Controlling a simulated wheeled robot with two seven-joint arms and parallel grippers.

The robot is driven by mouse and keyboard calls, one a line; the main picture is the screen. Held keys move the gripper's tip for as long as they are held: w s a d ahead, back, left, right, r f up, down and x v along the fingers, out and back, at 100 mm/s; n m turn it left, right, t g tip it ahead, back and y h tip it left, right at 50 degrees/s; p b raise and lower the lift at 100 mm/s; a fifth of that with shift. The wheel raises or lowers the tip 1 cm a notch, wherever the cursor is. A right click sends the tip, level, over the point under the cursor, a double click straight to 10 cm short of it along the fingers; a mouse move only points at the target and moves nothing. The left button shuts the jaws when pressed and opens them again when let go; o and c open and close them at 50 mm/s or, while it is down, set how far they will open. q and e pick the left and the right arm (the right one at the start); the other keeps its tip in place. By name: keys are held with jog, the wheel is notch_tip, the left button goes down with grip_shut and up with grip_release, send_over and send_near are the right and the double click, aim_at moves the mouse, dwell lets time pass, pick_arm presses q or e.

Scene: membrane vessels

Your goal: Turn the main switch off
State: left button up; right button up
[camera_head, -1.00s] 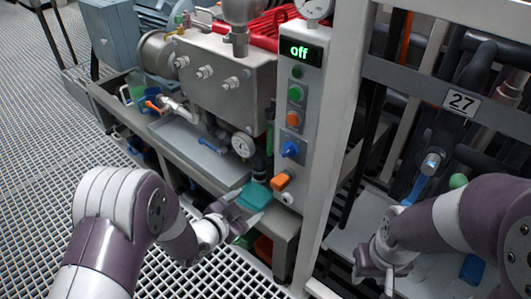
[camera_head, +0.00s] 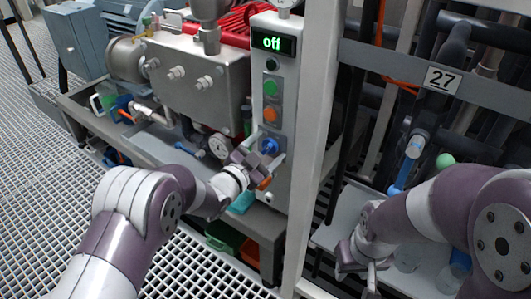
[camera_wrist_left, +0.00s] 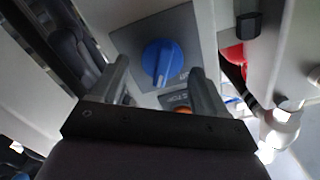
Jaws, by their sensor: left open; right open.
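I cannot read which one is the main switch. My left gripper (camera_head: 262,160) is open in front of the panel, close to the blue knob. In the left wrist view, the blue knob (camera_wrist_left: 161,62) on its grey plate shows between the two open fingers, beyond their tips. My right gripper (camera_head: 360,272) is open and empty at the lower right.
A green button (camera_head: 271,87) and an orange button (camera_head: 270,114) sit above the blue knob. A teal item (camera_head: 242,201) lies below my left gripper.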

pick_arm(q)
jog(key=c, duration=1.1)
jog(key=shift+o, duration=0.2)
jog(key=shift+r+n+p, duration=0.2)
jog(key=shift+n+p, duration=0.55)
jog(key=shift+n, duration=0.05)
jog(key=n+p, duration=0.2)
jog(key=n, duration=0.1)
jog(key=shift+w+a, duration=0.15)
jog(key=shift+a, duration=0.05)
jog(key=n+p, duration=0.1)
jog(key=n, duration=0.1)
jog(key=n+p, duration=0.2)
jog(key=shift+w+a+n, duration=0.15)
jog(key=shift+a+n, duration=0.05)
jog(key=shift+n, duration=0.1)
jog(key=shift+w+a+f+n+p, duration=0.1)
jog(key=shift+n+p, duration=0.25)
jog(key=shift+n, duration=0.35)
jog(key=shift+f+n+p, duration=0.1)
jog(key=shift+n+p, duration=0.2)
jog(key=shift+n, duration=0.4)
